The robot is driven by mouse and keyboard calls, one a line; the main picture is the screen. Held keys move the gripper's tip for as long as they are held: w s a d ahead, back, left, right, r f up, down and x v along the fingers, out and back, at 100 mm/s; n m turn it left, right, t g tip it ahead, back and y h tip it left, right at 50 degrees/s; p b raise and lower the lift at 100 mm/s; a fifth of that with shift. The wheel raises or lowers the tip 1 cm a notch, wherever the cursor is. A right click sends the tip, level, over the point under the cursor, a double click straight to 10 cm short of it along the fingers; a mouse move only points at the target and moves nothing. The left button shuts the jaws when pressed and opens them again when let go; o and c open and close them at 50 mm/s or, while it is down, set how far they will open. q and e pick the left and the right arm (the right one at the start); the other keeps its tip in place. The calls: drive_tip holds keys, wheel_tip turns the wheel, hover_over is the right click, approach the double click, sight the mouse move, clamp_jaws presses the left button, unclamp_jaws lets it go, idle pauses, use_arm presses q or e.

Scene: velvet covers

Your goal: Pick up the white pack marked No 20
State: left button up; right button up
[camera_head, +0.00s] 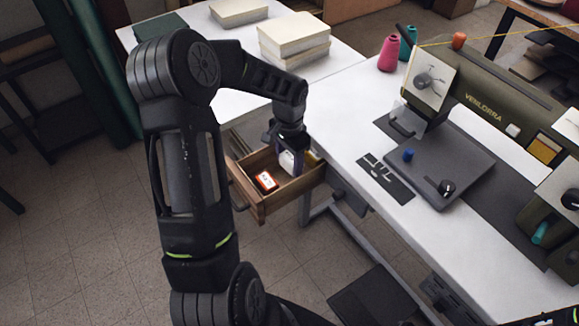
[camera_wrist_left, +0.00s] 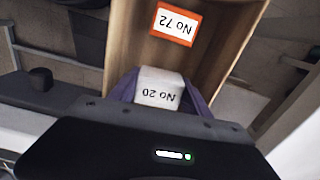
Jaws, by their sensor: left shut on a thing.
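The white pack marked No 20 (camera_wrist_left: 160,88) shows in the left wrist view between the purple fingers of my left gripper (camera_wrist_left: 158,90). It also shows in the head view as a white block (camera_head: 287,161) under the left gripper (camera_head: 289,158), at the drawer. My left gripper is shut on this pack. In the wrist view its print appears upside down. Whether the pack still touches the drawer floor I cannot tell. My right gripper is not in view.
The open wooden drawer (camera_head: 262,210) holds an orange-and-white pack marked No 72 (camera_head: 266,181), which also shows in the wrist view (camera_wrist_left: 176,25). The drawer stands beside the white table (camera_head: 345,135) with a sewing machine (camera_head: 490,105). Stacked pale blocks (camera_head: 293,37) lie on the table behind.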

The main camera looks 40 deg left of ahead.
sight(290, 158)
use_arm(q)
wheel_tip(290, 158, up, 6)
drive_tip(key=shift+r, duration=0.1)
drive_tip(key=shift+d, duration=0.15)
idle(0.5)
